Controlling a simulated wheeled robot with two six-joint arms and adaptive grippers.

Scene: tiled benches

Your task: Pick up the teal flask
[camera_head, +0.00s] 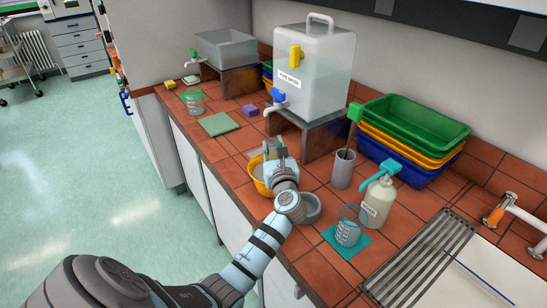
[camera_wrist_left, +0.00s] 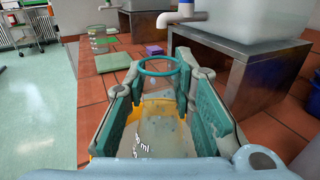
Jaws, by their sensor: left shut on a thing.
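The teal flask is clear, with a teal rim (camera_wrist_left: 157,66) and white volume marks in the left wrist view. It stands upright between the fingers of my left gripper (camera_wrist_left: 158,90), which is shut on it. In the head view my left gripper (camera_head: 272,158) is over the bench, at a yellow bowl (camera_head: 259,186). There the flask is mostly hidden by the gripper. The yellow bowl's rim also shows behind and below the flask in the wrist view. I cannot tell whether the flask touches the bowl. My right gripper is not in view.
A blue-rimmed beaker (camera_head: 348,232) stands on a teal mat, beside a pump bottle (camera_head: 377,202) and a grey cup (camera_head: 343,169). A grey bowl (camera_head: 311,208) is close to my left wrist. A green mat (camera_head: 219,124) and a green-rimmed beaker (camera_head: 193,101) are farther back.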

